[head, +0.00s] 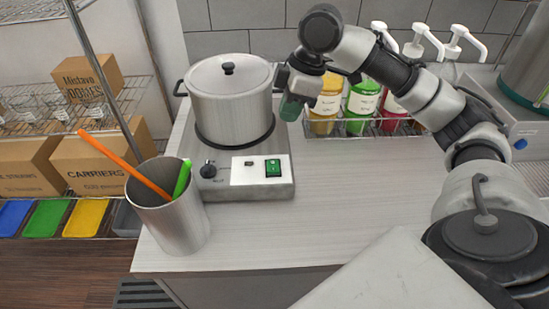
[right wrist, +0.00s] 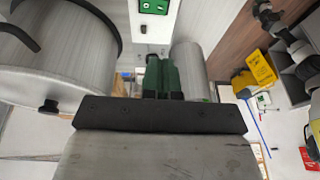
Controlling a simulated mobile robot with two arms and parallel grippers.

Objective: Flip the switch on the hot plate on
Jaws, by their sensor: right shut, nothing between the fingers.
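The hot plate (head: 222,189) is a grey box near the left end of the counter, with a black knob (head: 208,170) on its front. Its green rocker switch (head: 273,168) sits on a white panel at the front right. The switch also shows at the top of the right wrist view (right wrist: 154,6), beyond the fingertips. A lidded metal pot (head: 232,98) stands on the plate. My right gripper (head: 291,108), with green fingers, is shut and empty. It is right of the pot, above and behind the switch, apart from it. My left gripper is not in view.
A metal cup (head: 172,222) with an orange and a green utensil stands at the hot plate's front left. Yellow, green and red bottles (head: 362,103) stand in a rack behind my right arm. The counter (head: 350,190) right of the hot plate is clear.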

